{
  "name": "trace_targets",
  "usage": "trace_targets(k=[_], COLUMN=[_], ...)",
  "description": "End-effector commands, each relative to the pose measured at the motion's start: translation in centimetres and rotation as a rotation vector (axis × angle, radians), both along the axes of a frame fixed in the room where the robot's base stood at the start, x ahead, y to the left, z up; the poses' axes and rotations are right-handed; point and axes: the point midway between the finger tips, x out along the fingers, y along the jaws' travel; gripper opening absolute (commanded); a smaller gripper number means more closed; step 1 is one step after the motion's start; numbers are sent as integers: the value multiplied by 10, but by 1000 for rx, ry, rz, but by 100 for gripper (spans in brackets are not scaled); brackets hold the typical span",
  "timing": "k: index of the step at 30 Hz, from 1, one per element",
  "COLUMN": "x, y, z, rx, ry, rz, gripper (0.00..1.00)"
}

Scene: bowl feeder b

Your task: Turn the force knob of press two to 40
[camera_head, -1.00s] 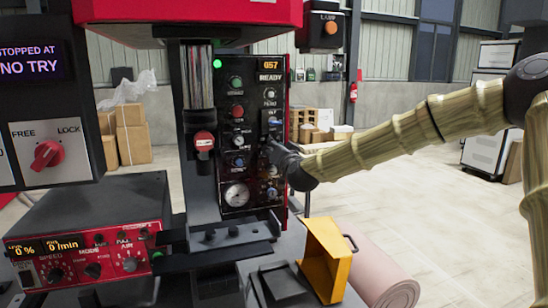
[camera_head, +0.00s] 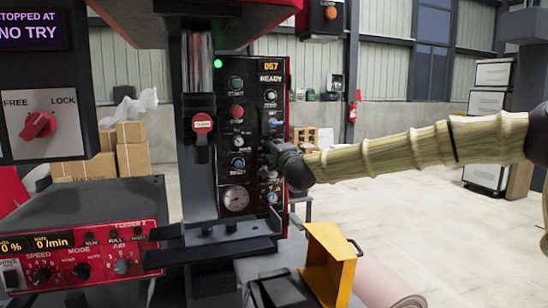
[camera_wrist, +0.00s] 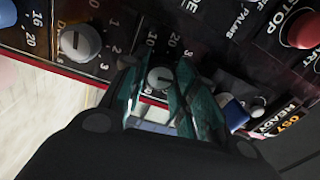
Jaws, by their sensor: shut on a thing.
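The press control panel (camera_head: 254,75) stands upright in the middle of the head view, with a lit display reading 057 above READY. My gripper (camera_head: 270,150) reaches it from the right, at the panel's right column. In the wrist view, my gripper (camera_wrist: 160,84) has its greenish fingers closed around a small grey knob (camera_wrist: 160,77). Scale marks 10, 20 and 30 show around this knob. Its name is hidden, so I cannot read that it is the force knob; its exact setting is unclear. Another grey knob (camera_wrist: 81,42) with its own scale is to its left.
A red stop button (camera_wrist: 303,29) and a blue-capped control (camera_wrist: 234,111) are near my gripper. A round gauge (camera_head: 235,198) is low on the panel. A yellow bracket (camera_head: 330,262) stands below right. A red feeder box (camera_head: 85,235) is at left. Open floor lies right.

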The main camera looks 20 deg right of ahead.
Motion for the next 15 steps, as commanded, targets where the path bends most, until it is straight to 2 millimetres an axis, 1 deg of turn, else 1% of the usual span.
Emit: trace_targets(k=[1,6,15], x=[1,1,0], y=[-3,-3,-3], z=[0,0,1], rx=[25,94,140], ry=[-3,1,2], rz=[-6,-6,-5], gripper=[5,5,5])
